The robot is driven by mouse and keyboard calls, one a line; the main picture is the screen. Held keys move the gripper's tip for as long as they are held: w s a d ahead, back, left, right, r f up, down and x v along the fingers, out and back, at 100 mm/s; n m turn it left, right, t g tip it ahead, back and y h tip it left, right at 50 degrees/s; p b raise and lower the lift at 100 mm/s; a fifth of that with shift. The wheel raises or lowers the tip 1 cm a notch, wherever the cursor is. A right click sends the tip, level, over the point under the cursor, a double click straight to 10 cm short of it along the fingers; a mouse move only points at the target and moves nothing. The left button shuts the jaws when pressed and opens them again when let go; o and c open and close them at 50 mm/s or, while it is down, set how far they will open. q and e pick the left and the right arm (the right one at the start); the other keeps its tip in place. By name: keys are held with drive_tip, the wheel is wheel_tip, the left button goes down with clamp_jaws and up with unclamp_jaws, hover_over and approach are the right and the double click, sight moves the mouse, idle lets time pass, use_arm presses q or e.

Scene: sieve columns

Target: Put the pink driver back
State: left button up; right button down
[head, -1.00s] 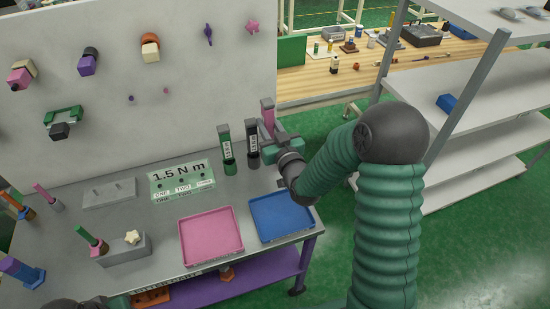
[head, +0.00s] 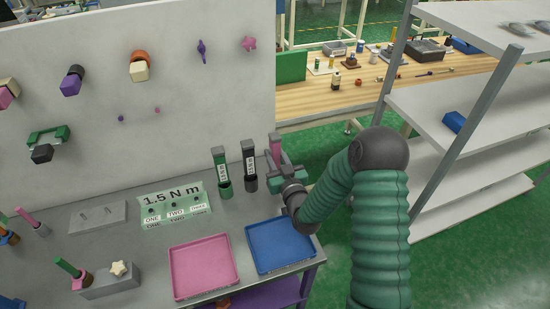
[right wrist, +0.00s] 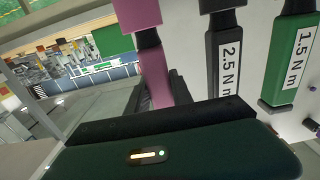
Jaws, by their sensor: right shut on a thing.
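The pink driver (head: 276,148) stands roughly upright at the back right of the bench, held in my right gripper (head: 284,172). In the right wrist view, the pink driver (right wrist: 154,75) rises past the dark jaws of my right gripper (right wrist: 165,110), which are closed around it. Its lower end is hidden by the gripper, so I cannot tell whether it touches a holder. To its left stand the black driver (head: 249,165), labelled 2.5 N m, and the green driver (head: 222,168), labelled 1.5 N m. My left gripper is out of view.
A blue tray (head: 281,266) and a pink tray (head: 205,289) lie in front on the bench. A green 1.5 N m card (head: 190,219) and a grey block (head: 95,216) lie to the left. A white panel (head: 190,130) stands behind; shelves (head: 440,190) stand right.

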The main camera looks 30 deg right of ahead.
drive_tip(key=shift+d+f, duration=0.1)
drive_tip(key=shift+d, duration=0.25)
drive_tip(key=c, duration=1.5)
unclamp_jaws()
drive_tip(key=shift+s, duration=0.1)
drive_tip(key=o, duration=0.4)
drive_tip(key=shift+a, duration=0.25)
